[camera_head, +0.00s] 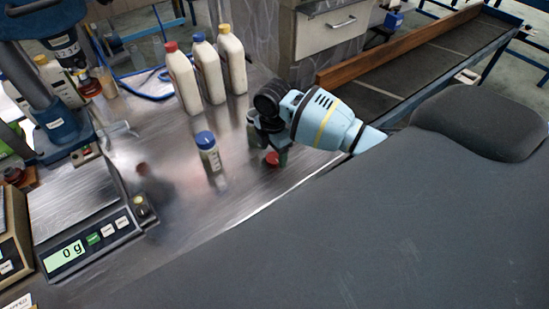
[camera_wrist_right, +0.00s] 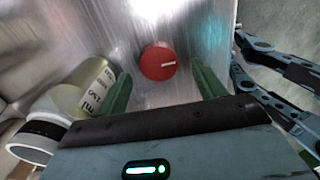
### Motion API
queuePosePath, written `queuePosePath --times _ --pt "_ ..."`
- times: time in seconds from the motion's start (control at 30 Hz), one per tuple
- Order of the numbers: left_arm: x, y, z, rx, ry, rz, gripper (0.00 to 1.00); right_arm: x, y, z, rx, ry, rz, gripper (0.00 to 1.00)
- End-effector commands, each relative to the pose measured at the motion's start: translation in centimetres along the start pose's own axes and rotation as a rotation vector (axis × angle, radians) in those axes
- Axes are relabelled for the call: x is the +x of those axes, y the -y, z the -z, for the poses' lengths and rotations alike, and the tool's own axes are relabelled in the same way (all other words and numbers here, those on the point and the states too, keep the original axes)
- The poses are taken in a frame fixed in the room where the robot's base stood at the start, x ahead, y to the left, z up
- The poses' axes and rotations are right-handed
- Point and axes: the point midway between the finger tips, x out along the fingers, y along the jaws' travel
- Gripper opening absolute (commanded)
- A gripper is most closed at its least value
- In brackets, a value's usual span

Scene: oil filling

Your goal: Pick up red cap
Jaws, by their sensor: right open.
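The red cap (camera_head: 272,159) lies on the metal table just below my right gripper (camera_head: 268,138). In the right wrist view the red cap (camera_wrist_right: 158,63) is round with a pale line on it. There it shows between the two green fingers of the right gripper (camera_wrist_right: 164,88), a little ahead of their tips. The fingers are apart, with nothing held between them. My left gripper is not in view.
A blue-capped bottle (camera_head: 208,158) stands left of the gripper, and large white bottles (camera_head: 207,70) stand behind. A scale (camera_head: 90,240) is at left. The table's front edge is near the cap.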

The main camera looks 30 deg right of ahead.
Motion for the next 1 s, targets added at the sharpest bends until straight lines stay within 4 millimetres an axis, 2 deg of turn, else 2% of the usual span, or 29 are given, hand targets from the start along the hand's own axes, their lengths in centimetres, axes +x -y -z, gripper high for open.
queuePosePath --times 0.17,0.43,0.8,1.0 --pt "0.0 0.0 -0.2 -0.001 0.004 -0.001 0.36 1.9 0.0 0.1 0.001 -0.001 0.000 0.69" --pt "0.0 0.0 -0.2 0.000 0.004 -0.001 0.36 2.1 0.0 0.0 0.000 0.000 -0.002 0.69" --pt "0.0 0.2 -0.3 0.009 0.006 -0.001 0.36 2.1 -0.1 0.0 0.001 0.000 -0.002 0.24" --pt "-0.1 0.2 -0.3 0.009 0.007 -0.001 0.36 2.1 -0.1 0.0 0.001 0.000 -0.002 0.24"
